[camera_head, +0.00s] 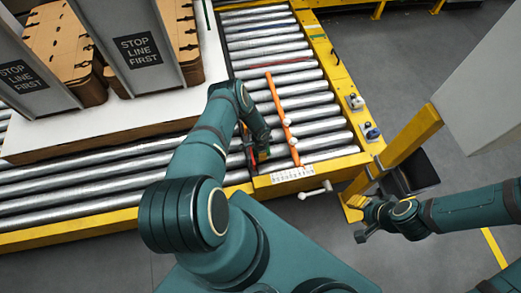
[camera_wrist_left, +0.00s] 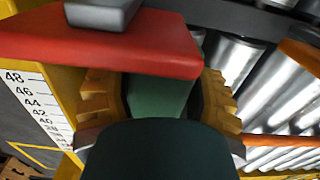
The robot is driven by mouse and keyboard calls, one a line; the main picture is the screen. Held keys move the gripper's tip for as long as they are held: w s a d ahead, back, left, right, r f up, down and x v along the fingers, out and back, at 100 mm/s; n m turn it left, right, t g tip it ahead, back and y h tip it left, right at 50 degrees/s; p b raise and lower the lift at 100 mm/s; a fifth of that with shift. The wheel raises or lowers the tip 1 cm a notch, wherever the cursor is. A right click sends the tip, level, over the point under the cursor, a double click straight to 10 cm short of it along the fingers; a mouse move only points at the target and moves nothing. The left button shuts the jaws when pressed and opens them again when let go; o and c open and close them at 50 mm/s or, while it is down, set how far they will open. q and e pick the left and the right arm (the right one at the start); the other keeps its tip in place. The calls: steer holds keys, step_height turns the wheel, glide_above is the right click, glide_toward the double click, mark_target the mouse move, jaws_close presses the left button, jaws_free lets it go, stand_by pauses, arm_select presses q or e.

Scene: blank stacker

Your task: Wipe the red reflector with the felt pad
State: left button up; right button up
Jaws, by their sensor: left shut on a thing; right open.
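My left gripper (camera_head: 258,157) is low at the near edge of the roller conveyor. In the left wrist view its yellow-padded fingers (camera_wrist_left: 158,98) are shut on a green block, which looks like the felt pad (camera_wrist_left: 160,88). A flat red piece, which looks like the red reflector (camera_wrist_left: 110,48), lies just beyond the pad, with a grey block on top. I cannot tell whether pad and red piece touch. In the head view they are mostly hidden by my left arm. My right gripper (camera_head: 358,219) is open and empty, right of the conveyor's corner.
An orange bar (camera_head: 280,108) lies across the rollers (camera_head: 300,95). A ruler strip (camera_head: 293,174) is on the yellow frame, near a white crank handle (camera_head: 316,190). Knobs (camera_head: 371,132) line the right rail. A yellow post (camera_head: 412,133) stands near my right arm. Grey floor is clear at upper right.

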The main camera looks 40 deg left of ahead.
arm_select(q)
steer(key=shift+s+d+r+p, duration=0.15)
steer(key=shift+s+d+p, duration=1.6)
steer(key=shift+d+p, duration=0.25)
steer(key=shift+s+d+p, duration=0.45)
steer(key=shift+s+d, duration=0.15)
steer(key=shift+d, duration=0.05)
steer(key=shift+w+a+f+b, duration=0.3)
steer(key=shift+w+a+b, duration=0.15)
steer(key=shift+b, duration=0.45)
steer(key=a+b, duration=0.1)
steer(key=w+a+b, duration=0.1)
steer(key=shift+w+r+b, duration=0.1)
steer(key=shift+w+b, duration=0.1)
steer(key=shift+b, duration=0.2)
steer(key=shift+w+a+b, duration=0.3)
steer(key=shift+w+a, duration=0.25)
steer(key=shift+w, duration=0.05)
steer(key=shift+w+a, duration=0.65)
steer(key=shift+a, duration=0.05)
steer(key=shift+s+d+r+p, duration=0.2)
steer(key=shift+s+d+p, duration=0.4)
steer(key=shift+d+p, duration=0.15)
steer(key=shift+s+d+f+p, duration=0.1)
steer(key=shift+s+d+p, duration=0.4)
steer(key=shift+s+d, duration=0.2)
